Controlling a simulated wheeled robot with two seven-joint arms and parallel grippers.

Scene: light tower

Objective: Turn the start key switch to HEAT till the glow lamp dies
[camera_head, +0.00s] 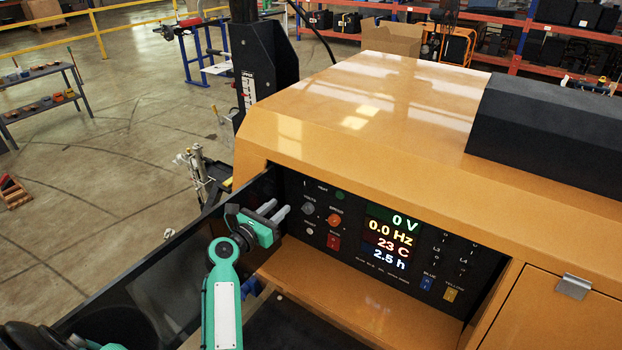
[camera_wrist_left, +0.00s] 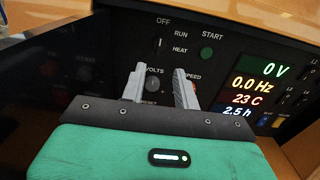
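The start key switch (camera_wrist_left: 158,45) is a small dark knob with a thin light mark, roughly upright, among the OFF, RUN and HEAT labels. It also shows small at the panel's upper left in the head view (camera_head: 304,184). No lit glow lamp can be made out. A green button (camera_wrist_left: 207,54) sits under START. My left gripper (camera_head: 278,210) is open and empty, in front of the panel's left part. In the left wrist view its two grey fingers (camera_wrist_left: 160,72) are apart, below the switch and over the VOLTS and SPEED knobs. My right gripper is out of view.
The black control panel (camera_head: 405,290) is recessed in a yellow generator housing (camera_head: 340,110). A dark open door (camera_head: 150,265) stands left of it, close to my left arm. Lit displays (camera_head: 391,240) read 0 V, 0.0 Hz, 23 C, 2.5 h. A red switch (camera_head: 333,242) sits low.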

